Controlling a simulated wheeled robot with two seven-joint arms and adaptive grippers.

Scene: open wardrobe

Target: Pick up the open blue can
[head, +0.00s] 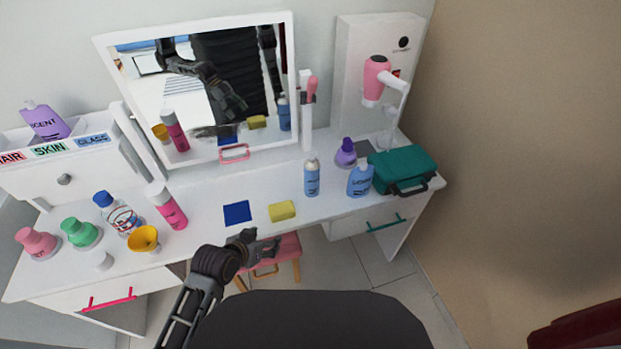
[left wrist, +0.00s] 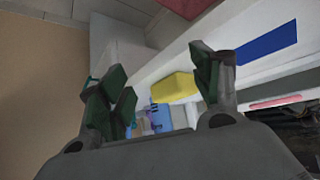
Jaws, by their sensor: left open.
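A slim blue can (head: 312,180) with a pale grey top stands upright on the white dressing table, right of the yellow sponge. I cannot tell from here whether its top is open. My left gripper (head: 262,246) is open and empty at the table's front edge, left of and nearer than the can, apart from it. In the left wrist view its spread fingers (left wrist: 163,82) frame the yellow sponge (left wrist: 174,87). Small blue items (left wrist: 160,115) show beyond the sponge, partly hidden; which one is the can is unclear. My right gripper is not in view.
A wider blue bottle (head: 360,181), a purple bottle (head: 346,153) and a teal case (head: 404,168) stand right of the can. A blue cloth (head: 237,213) lies left of the sponge. The mirror (head: 98,50) stands behind. A pink stool (head: 284,254) is below the front edge.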

